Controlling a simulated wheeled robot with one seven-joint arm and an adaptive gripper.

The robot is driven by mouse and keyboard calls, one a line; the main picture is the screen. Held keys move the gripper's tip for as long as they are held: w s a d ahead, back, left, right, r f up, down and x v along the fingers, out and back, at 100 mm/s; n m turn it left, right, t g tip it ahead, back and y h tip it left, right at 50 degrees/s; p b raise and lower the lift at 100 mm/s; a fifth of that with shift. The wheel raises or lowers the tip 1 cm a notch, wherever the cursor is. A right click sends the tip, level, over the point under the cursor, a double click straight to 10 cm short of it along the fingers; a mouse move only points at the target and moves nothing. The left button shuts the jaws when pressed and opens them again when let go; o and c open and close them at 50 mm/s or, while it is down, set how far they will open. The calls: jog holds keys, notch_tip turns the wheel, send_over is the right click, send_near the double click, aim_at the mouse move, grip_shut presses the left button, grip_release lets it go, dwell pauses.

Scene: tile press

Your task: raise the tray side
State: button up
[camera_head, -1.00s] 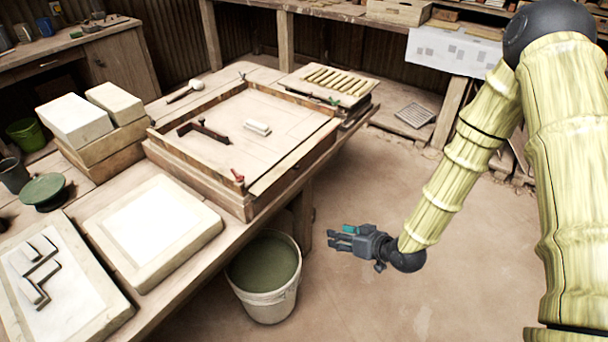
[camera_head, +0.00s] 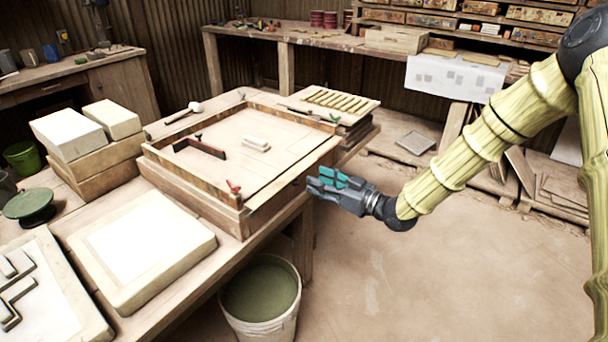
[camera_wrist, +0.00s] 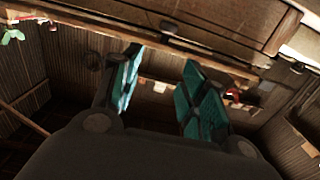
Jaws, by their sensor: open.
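The wooden tray (camera_head: 192,181) sits on the bench, with low walls standing around its back and left. Along its right edge, the tray side (camera_head: 292,171) looks folded down flat; I cannot tell its exact angle. A red wing nut (camera_head: 234,188) is at the tray's front corner and a green one (camera_head: 333,118) at its far right corner. My gripper (camera_head: 318,184), with teal pads, is open and empty just right of the tray's right edge, seemingly apart from it. In the wrist view, wood crosses above the open fingers (camera_wrist: 160,88), with something red (camera_wrist: 233,97) beside the right finger.
A dark angled bar (camera_head: 200,147) and a pale block (camera_head: 256,144) lie inside the tray. A bucket (camera_head: 262,300) stands on the floor below the bench. A slatted rack (camera_head: 342,103) sits behind the tray. The floor right of the bench is open.

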aim_at(302, 173)
jog(key=x, duration=0.6)
jog(key=shift+a+r, duration=0.15)
jog(key=shift+o, duration=0.7)
grip_shut()
